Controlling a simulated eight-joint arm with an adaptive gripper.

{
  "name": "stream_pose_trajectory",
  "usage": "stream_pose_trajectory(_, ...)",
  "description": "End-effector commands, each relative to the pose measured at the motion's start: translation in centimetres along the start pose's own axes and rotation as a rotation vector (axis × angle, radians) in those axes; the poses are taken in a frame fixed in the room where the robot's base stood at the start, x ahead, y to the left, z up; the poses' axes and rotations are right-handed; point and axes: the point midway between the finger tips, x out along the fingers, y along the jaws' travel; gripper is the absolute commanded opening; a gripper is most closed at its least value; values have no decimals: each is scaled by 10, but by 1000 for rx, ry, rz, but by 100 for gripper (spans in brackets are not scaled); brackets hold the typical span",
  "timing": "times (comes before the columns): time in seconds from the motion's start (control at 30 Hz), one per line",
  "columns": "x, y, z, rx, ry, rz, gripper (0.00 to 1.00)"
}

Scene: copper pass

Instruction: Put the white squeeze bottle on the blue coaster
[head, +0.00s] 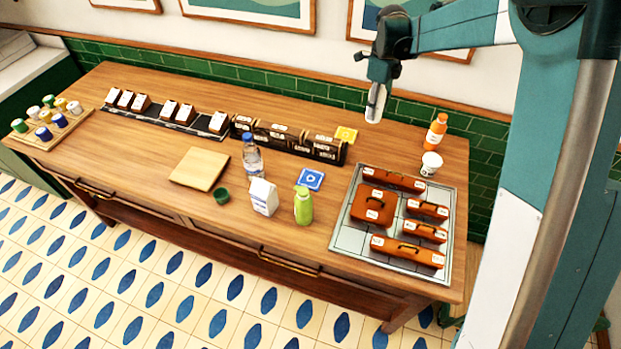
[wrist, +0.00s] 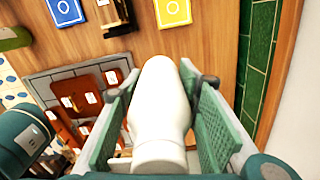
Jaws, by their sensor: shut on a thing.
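The white squeeze bottle (wrist: 160,105) is between the green-padded fingers of my gripper (wrist: 160,90) in the wrist view, and my gripper is shut on it. In the head view my gripper (head: 377,88) hangs high above the back of the counter, right of the yellow coaster. The bottle is small there and partly hidden by the fingers. The blue coaster (head: 311,179) lies flat on the counter with nothing on it, forward and to the left of my gripper. It also shows at the top left of the wrist view (wrist: 66,11).
A yellow coaster (head: 346,134) lies behind the dark rack (head: 290,143). A green bottle (head: 303,206), milk carton (head: 264,196) and water bottle (head: 252,158) stand near the blue coaster. Right are a grey tray (head: 345,228) of orange cases, an orange bottle (head: 436,133) and white cup (head: 431,164).

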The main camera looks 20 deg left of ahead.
Motion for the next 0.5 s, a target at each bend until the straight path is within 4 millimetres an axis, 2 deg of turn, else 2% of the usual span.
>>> stream_pose_trajectory(0.2,-1,61,39,-20,0,0,17)
stream_pose_trajectory(0.5,-1,147,81,-40,0,0,17)
